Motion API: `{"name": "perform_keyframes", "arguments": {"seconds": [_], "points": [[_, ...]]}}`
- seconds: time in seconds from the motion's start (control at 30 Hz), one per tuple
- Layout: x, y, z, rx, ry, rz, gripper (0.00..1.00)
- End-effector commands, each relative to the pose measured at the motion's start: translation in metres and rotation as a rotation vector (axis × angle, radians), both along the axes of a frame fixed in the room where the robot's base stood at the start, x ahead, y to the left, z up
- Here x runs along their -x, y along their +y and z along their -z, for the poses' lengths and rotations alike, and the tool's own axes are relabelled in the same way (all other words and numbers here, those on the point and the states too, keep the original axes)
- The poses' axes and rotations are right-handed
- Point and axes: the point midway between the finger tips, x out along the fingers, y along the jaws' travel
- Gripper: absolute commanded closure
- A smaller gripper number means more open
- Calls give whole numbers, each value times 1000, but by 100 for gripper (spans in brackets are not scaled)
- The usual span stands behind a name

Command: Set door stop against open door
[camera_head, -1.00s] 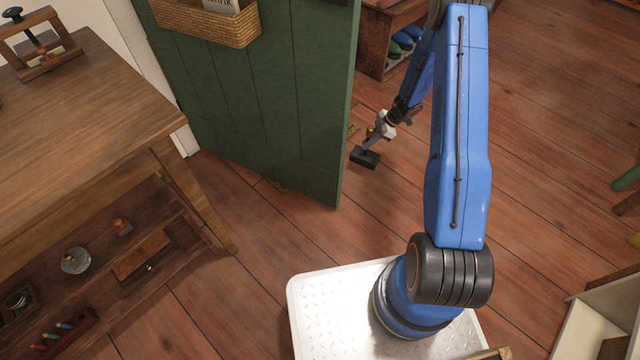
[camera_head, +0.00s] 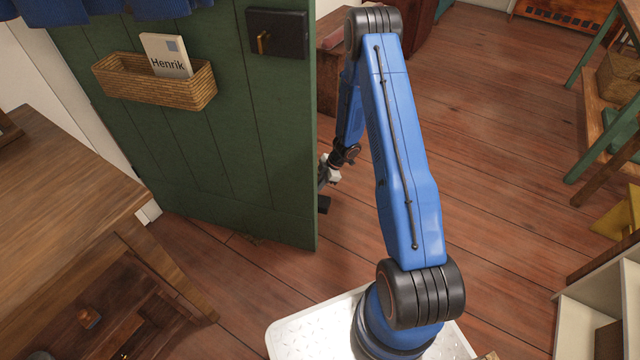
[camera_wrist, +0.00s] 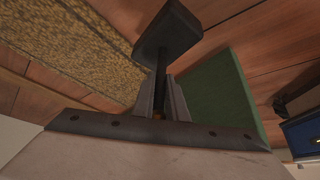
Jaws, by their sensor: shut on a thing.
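The green door (camera_head: 220,150) stands open in the head view, its free edge pointing toward me. My gripper (camera_head: 328,180) is just to the right of the door's free edge, low near the floor. It is shut on the dark door stop (camera_head: 323,204), which is partly hidden behind the door edge. In the wrist view the door stop (camera_wrist: 168,35) is a dark block on a thin stem, and the stem sits between my fingers (camera_wrist: 160,100). A green surface, likely the door (camera_wrist: 222,98), shows to the right of the fingers.
A wooden workbench (camera_head: 60,190) stands at the left. A wicker basket (camera_head: 155,90) with a card (camera_head: 166,56) hangs on the door. White shelving (camera_head: 590,310) is at the lower right. The plank floor (camera_head: 480,150) right of my arm is clear.

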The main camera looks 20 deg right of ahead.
Motion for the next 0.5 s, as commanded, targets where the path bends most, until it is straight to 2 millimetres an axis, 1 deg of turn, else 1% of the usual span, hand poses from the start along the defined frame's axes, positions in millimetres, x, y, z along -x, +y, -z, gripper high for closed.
{"name": "perform_keyframes", "arguments": {"seconds": [0.03,0.2,0.5], "points": [[5,8,-1,-1,0,0,100],[22,31,-1,-1,1,-2,100],[48,67,-1,-1,-1,-1,100]]}}
